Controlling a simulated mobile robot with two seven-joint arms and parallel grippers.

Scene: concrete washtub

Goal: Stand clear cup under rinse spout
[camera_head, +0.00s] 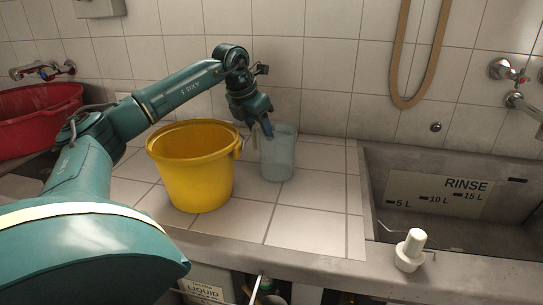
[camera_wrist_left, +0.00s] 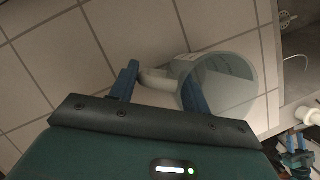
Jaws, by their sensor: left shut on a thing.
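The clear cup (camera_head: 279,158) is upright on or just above the tiled counter, behind and right of the yellow bucket; I cannot tell whether its base touches the tiles. My left gripper (camera_head: 262,127) reaches down to the cup's upper left side. In the left wrist view, its fingers (camera_wrist_left: 160,76) are on either side of the cup's pale handle, with the cup (camera_wrist_left: 232,92) to the right of the handle. One finger overlaps the cup's rim. The spout (camera_head: 517,101) sticks out from the wall at far right, above the basin marked RINSE (camera_head: 440,190).
The yellow bucket (camera_head: 195,180) stands in front of and left of the cup. A red tub (camera_head: 40,120) is at far left. A white bottle-like item (camera_head: 410,250) stands on the basin's front ledge. A brown hose (camera_head: 400,60) hangs on the wall. Bare tiles lie between cup and basin.

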